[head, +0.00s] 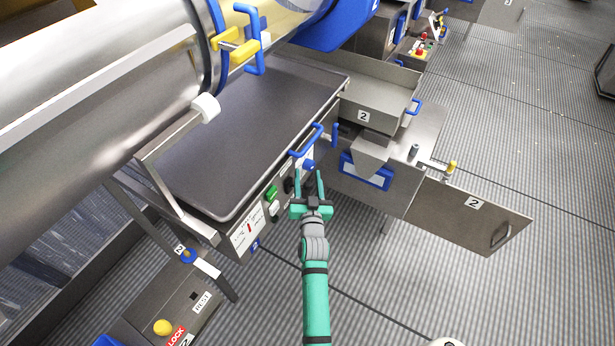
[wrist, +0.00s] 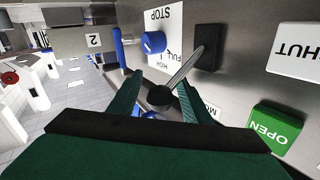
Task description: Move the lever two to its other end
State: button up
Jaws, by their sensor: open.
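In the wrist view a lever with a bare metal rod (wrist: 187,66) and a black knob (wrist: 160,97) rises from a black slotted mount (wrist: 207,46) on a steel panel. Its plate reads "STOP", "HIGH" and "FULL". I see no number on this lever. My gripper (wrist: 161,78) is open, with its green fingers on either side of the knob; I cannot tell whether they touch it. In the head view my gripper (head: 311,176) is in front of the control panel, and its fingers partly hide the controls there.
A blue knob (wrist: 153,42) is close to the fingers. A blue handle (head: 307,141) juts out above the panel. A steel door marked 2 (head: 470,215) stands right; floor is clear below.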

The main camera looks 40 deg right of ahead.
jog(key=shift+w+d, duration=0.2)
jog(key=shift+w, duration=0.1)
jog(key=shift+c, duration=0.2)
grip_shut()
